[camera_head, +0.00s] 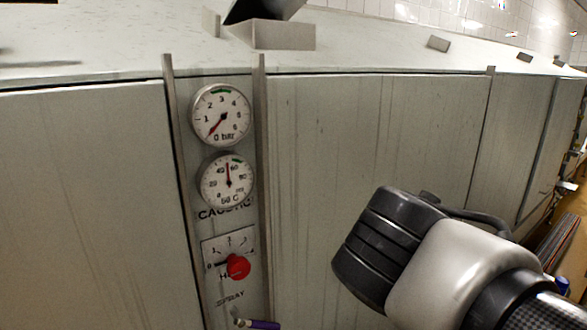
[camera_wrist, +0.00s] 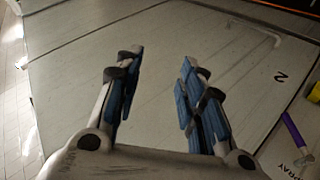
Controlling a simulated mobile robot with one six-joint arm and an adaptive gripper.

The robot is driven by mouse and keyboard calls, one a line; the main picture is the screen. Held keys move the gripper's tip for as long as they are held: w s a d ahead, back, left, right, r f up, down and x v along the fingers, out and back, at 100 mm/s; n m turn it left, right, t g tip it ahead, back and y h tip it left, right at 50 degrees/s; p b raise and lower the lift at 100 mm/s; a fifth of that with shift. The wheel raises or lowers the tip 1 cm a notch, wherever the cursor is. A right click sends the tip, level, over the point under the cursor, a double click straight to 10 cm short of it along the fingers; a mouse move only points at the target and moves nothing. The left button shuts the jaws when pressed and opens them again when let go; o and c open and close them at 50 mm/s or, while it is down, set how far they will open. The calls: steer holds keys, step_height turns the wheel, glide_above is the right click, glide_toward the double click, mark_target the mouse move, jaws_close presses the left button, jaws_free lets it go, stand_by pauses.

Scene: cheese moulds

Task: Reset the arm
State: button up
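My gripper (camera_wrist: 160,58) shows in the wrist view with its two blue-padded fingers spread apart and nothing between them. It faces a pale, streaked panel (camera_wrist: 70,70) marked with a 2. In the head view, part of my arm, grey and black, fills the lower right in front of the pale cabinet front (camera_head: 370,130). My gripper's fingers do not show there.
A narrow strip carries a bar gauge (camera_head: 221,115), a temperature gauge (camera_head: 227,180) and a red knob (camera_head: 238,267). A purple handle (camera_head: 263,324) is below; a purple handle also shows in the wrist view (camera_wrist: 293,130). Small metal blocks (camera_head: 438,43) stand on top.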

steer(key=s+a+f+m+g+y+b, duration=0.2)
steer(key=s+f+b, duration=0.3)
steer(key=f, duration=0.9)
steer(key=s+a+f+m+g+y+b, duration=0.2)
steer(key=s+f+b, duration=0.4)
steer(key=s+f, duration=0.4)
step_height(320, 180, down, 4)
steer(key=shift+s+a+m+y, duration=0.3)
steer(key=shift+a+y, duration=0.25)
steer(key=shift+y, duration=0.65)
